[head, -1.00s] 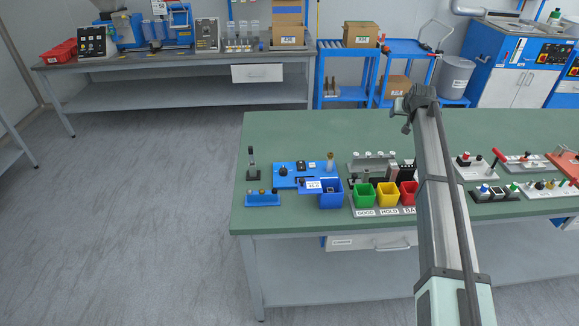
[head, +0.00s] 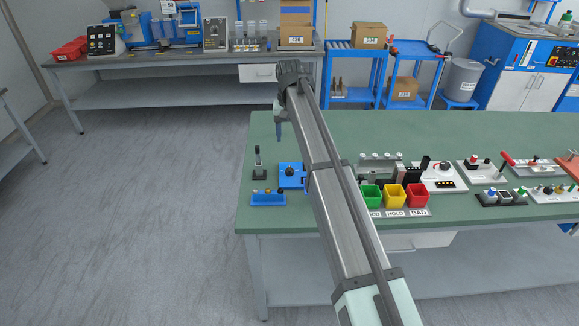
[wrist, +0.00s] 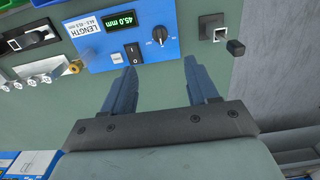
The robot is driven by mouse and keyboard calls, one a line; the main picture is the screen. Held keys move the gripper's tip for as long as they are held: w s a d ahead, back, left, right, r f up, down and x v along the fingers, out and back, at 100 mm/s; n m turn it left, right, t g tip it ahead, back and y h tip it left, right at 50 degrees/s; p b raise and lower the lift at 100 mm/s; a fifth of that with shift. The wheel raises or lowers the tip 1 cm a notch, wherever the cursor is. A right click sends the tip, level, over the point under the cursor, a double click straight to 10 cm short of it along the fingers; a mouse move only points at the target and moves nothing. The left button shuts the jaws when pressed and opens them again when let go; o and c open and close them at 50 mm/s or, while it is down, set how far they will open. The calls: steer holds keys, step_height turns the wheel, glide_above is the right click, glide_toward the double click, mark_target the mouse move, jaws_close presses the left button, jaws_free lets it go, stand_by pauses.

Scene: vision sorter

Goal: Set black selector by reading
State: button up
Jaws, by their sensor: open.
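The black selector knob (wrist: 159,34) sits on a blue panel (wrist: 110,52), with a small pale pointer mark on it. It also shows in the head view (head: 290,173). A black rocker switch (wrist: 132,53) lies between the display and my gripper. My gripper (wrist: 160,75) is open and empty, its two blue fingers apart, with the knob ahead between their lines. In the head view my gripper (head: 280,131) hangs above the bench.
A black upright post fixture (head: 258,163) stands left of the panel. A blue rack (head: 268,198) with small knobs lies in front. The bench's back left is clear.

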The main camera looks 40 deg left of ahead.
mark_target(289, 168)
step_height(289, 168, down, 14)
steer(key=shift+r, duration=0.2)
stand_by(0.4)
steer(key=shift+c, duration=0.4)
steer(key=c, duration=1)
steer(key=shift+o, duration=0.2)
steer(key=shift+n, duration=0.4)
steer(key=n, duration=1.1)
steer(key=o, duration=1)
